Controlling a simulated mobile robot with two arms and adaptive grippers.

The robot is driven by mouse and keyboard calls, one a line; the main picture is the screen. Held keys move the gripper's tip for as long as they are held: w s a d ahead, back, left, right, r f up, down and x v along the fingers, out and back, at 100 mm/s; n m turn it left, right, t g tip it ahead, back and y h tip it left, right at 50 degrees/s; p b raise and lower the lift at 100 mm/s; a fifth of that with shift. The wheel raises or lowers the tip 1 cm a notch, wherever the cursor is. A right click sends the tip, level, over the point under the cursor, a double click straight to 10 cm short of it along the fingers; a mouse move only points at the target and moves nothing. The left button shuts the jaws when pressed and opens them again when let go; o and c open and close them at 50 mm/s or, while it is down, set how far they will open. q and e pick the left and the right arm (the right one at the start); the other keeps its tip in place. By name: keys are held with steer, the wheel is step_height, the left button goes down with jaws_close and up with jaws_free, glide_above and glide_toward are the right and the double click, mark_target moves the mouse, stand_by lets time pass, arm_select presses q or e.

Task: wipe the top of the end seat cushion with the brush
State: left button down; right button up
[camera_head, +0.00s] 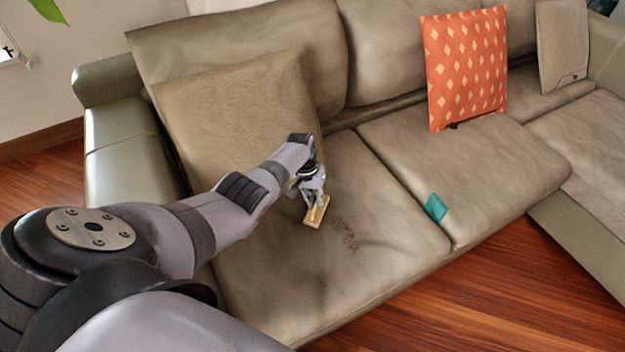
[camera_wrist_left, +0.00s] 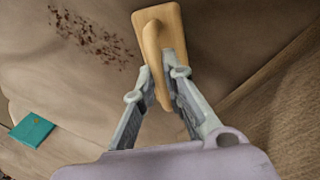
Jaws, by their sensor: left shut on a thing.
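The end seat cushion (camera_head: 375,255) is grey-brown and lies at the left end of the sofa. A patch of dark crumbs (camera_head: 348,236) lies on its top; the crumbs also show at the upper left of the left wrist view (camera_wrist_left: 88,36). My left gripper (camera_head: 315,197) is over the cushion, shut on the handle of a wooden brush (camera_head: 317,214). In the left wrist view the brush (camera_wrist_left: 158,30) sits between the fingers (camera_wrist_left: 160,85), beside the crumbs. Its underside is hidden, so I cannot tell whether it touches the cushion. My right gripper is not in view.
A teal item (camera_head: 435,208) lies near the seam with the neighbouring cushion (camera_head: 480,170). A tan pillow (camera_head: 235,125) leans on the backrest behind my left arm. An orange diamond-patterned pillow (camera_head: 465,65) stands further right. The cushion's front part is clear.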

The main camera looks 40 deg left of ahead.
arm_select(q)
steer(key=shift+s+d+r+p, duration=0.15)
steer(key=shift+s+d+p, duration=0.15)
steer(key=shift+d+p, duration=0.25)
steer(key=shift+s+d+r+p, duration=0.1)
steer(key=shift+s+d+p, duration=0.15)
steer(key=shift+d+p, duration=0.25)
steer(key=shift+s+d+f+p, duration=0.1)
steer(key=shift+s+d+p, duration=0.15)
steer(key=shift+d+p, duration=0.2)
steer(key=shift+f, duration=0.1)
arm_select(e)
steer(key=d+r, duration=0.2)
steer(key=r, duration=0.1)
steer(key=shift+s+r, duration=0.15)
